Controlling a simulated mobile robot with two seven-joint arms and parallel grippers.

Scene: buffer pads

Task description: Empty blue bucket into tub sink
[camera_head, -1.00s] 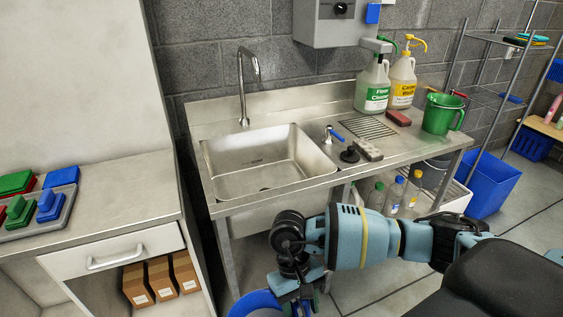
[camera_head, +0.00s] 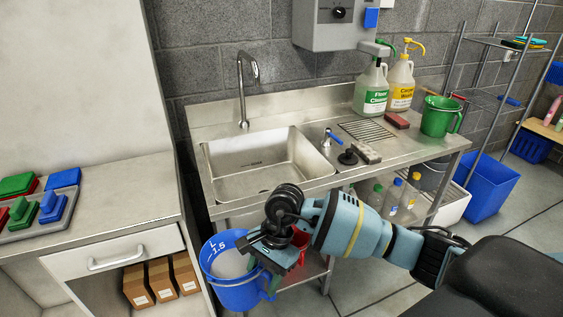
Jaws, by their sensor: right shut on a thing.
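The blue bucket (camera_head: 232,291) is at the lower middle, in front of the sink unit and below its rim. It looks roughly upright, with white volume marks inside and pale grey contents at its bottom. My right gripper (camera_head: 268,264) is shut on the bucket at its right side; the fingertips are partly hidden. The steel tub sink (camera_head: 230,184) is behind and above the bucket, and its basin looks empty. My left gripper is not in view.
A tall faucet (camera_head: 241,90) stands behind the basin. A cabinet with a drawer (camera_head: 115,252) is close left of the bucket. A red object (camera_head: 299,240) is partly hidden behind my gripper.

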